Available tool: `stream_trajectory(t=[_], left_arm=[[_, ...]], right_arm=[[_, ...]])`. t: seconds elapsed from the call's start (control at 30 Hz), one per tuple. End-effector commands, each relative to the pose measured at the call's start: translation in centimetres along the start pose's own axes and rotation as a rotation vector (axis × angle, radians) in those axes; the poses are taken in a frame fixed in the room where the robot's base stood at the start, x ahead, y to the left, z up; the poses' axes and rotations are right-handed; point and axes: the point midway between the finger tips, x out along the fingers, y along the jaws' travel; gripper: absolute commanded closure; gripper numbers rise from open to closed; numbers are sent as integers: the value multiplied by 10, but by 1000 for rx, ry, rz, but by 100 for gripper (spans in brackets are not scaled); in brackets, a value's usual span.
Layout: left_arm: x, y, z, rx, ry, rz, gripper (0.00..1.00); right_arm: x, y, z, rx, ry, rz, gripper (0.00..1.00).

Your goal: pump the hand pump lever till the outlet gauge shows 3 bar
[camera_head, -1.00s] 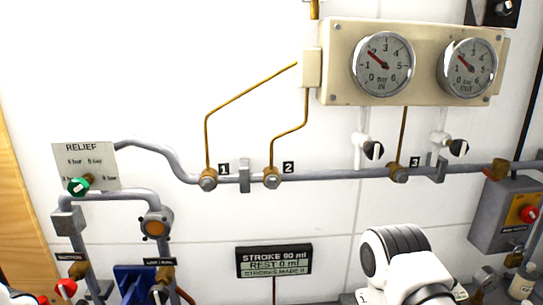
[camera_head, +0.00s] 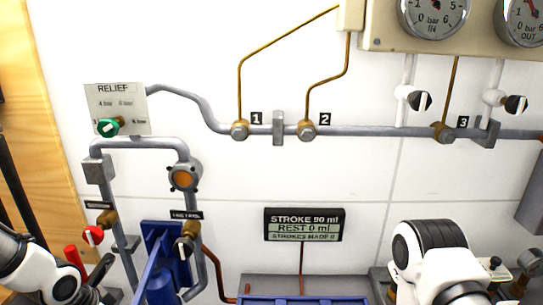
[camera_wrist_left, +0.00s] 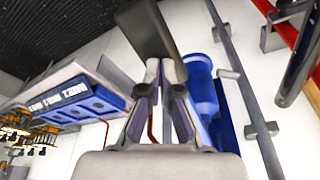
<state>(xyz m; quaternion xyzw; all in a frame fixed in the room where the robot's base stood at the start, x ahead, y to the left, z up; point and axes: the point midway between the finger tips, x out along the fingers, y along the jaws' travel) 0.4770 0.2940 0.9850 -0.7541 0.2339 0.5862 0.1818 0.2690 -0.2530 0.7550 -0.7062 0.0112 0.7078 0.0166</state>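The blue hand pump (camera_head: 160,275) stands at the bottom left of the head view, cut by the lower edge; it also shows in the wrist view (camera_wrist_left: 205,95). I cannot clearly make out its lever. The outlet gauge (camera_head: 524,22) is cut off at the top right, so its reading is unclear. My left gripper (camera_head: 102,268) is at the lower left, left of the pump. In the wrist view its fingers (camera_wrist_left: 160,68) are close together, with a dark block at their tips that I cannot identify. My right arm shows, but its gripper is hidden.
The inlet gauge (camera_head: 433,12) is partly cut off. A display (camera_head: 304,224) reads stroke 90 ml, rest 0 ml. A blue rack (camera_head: 300,300) stands at the bottom edge.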

Motion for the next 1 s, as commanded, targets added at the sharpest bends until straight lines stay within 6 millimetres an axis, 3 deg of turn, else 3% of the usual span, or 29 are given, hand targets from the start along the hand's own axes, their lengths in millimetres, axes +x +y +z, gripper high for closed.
stream_trajectory(t=[0.8, 1.0], left_arm=[[-114, 0, -29, 0, -1, 1, 100], [-120, 0, -30, 0, -1, 1, 100]], right_arm=[[-112, -1, 0, 0, 1, 0, 26], [-117, -1, 0, 0, 1, 0, 26]])
